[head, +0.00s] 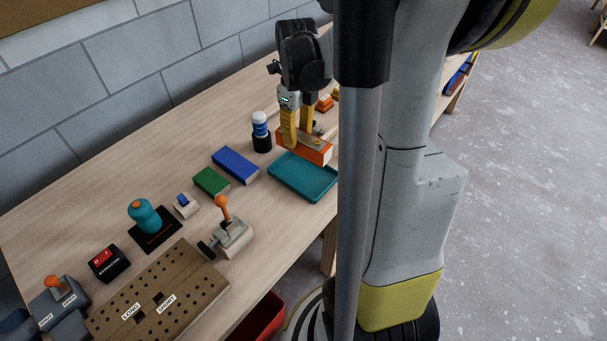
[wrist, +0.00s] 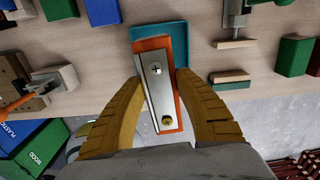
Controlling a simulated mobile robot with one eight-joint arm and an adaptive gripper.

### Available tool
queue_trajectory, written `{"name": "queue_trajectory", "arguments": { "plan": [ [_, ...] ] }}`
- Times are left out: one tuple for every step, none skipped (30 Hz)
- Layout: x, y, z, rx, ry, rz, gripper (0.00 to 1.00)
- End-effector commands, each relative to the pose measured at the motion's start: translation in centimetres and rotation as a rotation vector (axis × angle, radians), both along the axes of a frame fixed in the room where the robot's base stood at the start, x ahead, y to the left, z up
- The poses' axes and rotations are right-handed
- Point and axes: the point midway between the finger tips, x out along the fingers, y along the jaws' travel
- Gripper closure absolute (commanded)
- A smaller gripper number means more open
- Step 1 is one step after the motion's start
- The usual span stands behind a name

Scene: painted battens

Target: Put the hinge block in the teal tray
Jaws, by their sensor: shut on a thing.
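The hinge block (wrist: 154,92) is orange with a silver metal plate, a screw and a brass-coloured round piece on top. In the head view the block (head: 318,154) shows at the back edge of the teal tray (head: 291,183). My gripper (wrist: 160,80) is shut on the block, a yellow finger on each long side. In the head view my gripper (head: 297,138) points down at it. The wrist view shows the tray (wrist: 174,30) beyond the block, partly hidden by it. I cannot tell how high the block is above the table or tray.
A blue block (head: 236,165) and a green block (head: 211,181) lie left of the tray. A dark-based bottle (head: 261,133) stands close behind. A toggle clamp (head: 230,237) and a pegboard (head: 160,295) are nearer. My arm column hides the table's right part.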

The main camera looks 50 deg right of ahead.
Motion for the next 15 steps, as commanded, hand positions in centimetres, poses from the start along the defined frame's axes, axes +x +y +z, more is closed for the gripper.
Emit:
{"name": "queue_trajectory", "arguments": {
  "plan": [
    [-0.2,-0.3,-0.2,0.000,0.000,-0.040,1.00],
    [-0.3,-0.4,-0.5,0.000,0.000,-0.058,1.00],
    [-0.3,-0.5,-1.2,0.000,0.000,-0.072,1.00],
    [-0.3,-0.5,-1.8,0.000,0.000,-0.078,1.00],
    [-0.3,-0.6,-2.5,0.000,0.000,-0.082,1.00],
    [-0.4,-0.5,-3.4,0.000,0.000,-0.083,1.00],
    [-0.3,-0.5,-4.0,0.000,0.000,-0.082,1.00],
    [-0.3,-0.5,-4.6,0.000,0.000,-0.081,1.00],
    [-0.3,-0.5,-5.2,0.000,0.000,-0.081,1.00],
    [-0.3,-0.5,-5.6,0.000,0.000,-0.080,1.00],
    [-0.3,-0.5,-5.9,0.000,0.000,-0.080,1.00],
    [-0.3,-0.5,-6.2,0.000,0.000,-0.080,1.00],
    [-0.3,-0.5,-6.3,0.000,0.000,-0.079,1.00],
    [-0.3,-0.5,-6.5,0.000,0.000,-0.079,1.00],
    [-0.3,-0.5,-6.9,0.000,0.000,-0.079,1.00]
  ]
}}
